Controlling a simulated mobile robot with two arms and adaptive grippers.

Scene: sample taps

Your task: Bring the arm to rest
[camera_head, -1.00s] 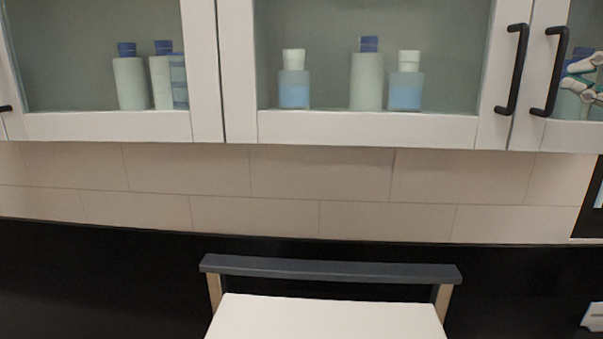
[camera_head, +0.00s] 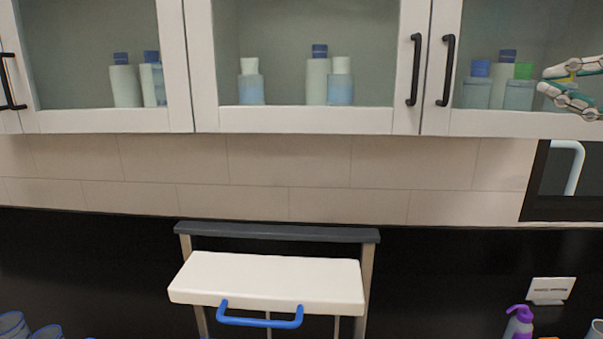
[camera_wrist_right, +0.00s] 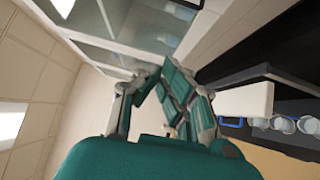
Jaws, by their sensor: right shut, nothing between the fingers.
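My right gripper (camera_head: 547,80), green and white, shows at the right edge of the head view, raised in front of the right glass cabinet door. It is shut and nothing is held in it. In the right wrist view, the jointed fingers of the right gripper (camera_wrist_right: 150,78) reach forward from the green gripper body, with the cabinets beyond. The rest of the right arm is outside the head view. My left gripper is in neither view.
White cabinets (camera_head: 308,120) with black handles hold several bottles behind glass. Below stands a white board (camera_head: 265,278) with a blue handle (camera_head: 260,322) on a frame. A purple pump bottle (camera_head: 519,322), a small sign (camera_head: 550,290) and blue-rimmed cups (camera_head: 14,323) are low in view.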

